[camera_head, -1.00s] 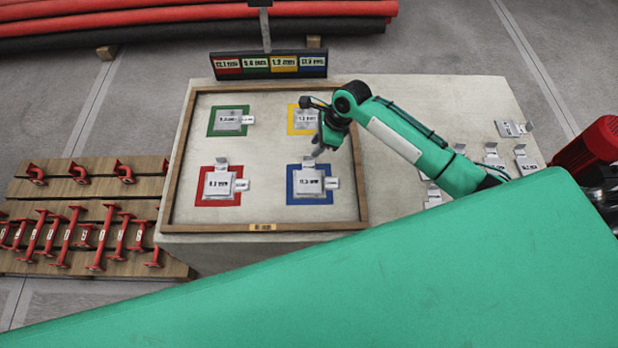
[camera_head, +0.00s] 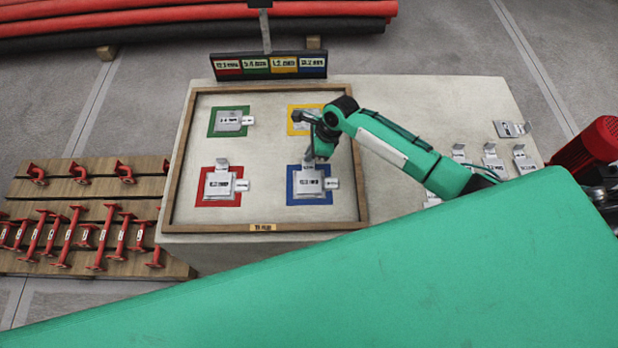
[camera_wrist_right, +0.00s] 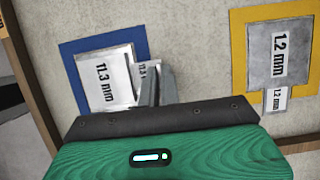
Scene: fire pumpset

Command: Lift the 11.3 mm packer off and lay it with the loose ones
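The 11.3 mm packer (camera_wrist_right: 104,82) is a flat grey plate with an upturned tab, lying over the blue square (camera_head: 291,190) in the tray. A smaller labelled tag (camera_wrist_right: 147,73) sticks out beside it, partly hidden by my fingers. My right gripper (camera_head: 318,155) is low at the tab edge of this packer. In the wrist view its two fingers (camera_wrist_right: 162,86) are close together; whether the tab is between them is hidden. The loose packers (camera_head: 492,161) lie on the right of the table top. My left gripper is out of view.
The wood-rimmed tray (camera_head: 176,165) also holds packers on green (camera_head: 213,126), red (camera_head: 199,196) and yellow (camera_head: 292,127) squares. A label board (camera_head: 268,65) stands behind it. A red cylindrical body (camera_head: 600,140) is at the right. Bare table lies between tray and loose packers.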

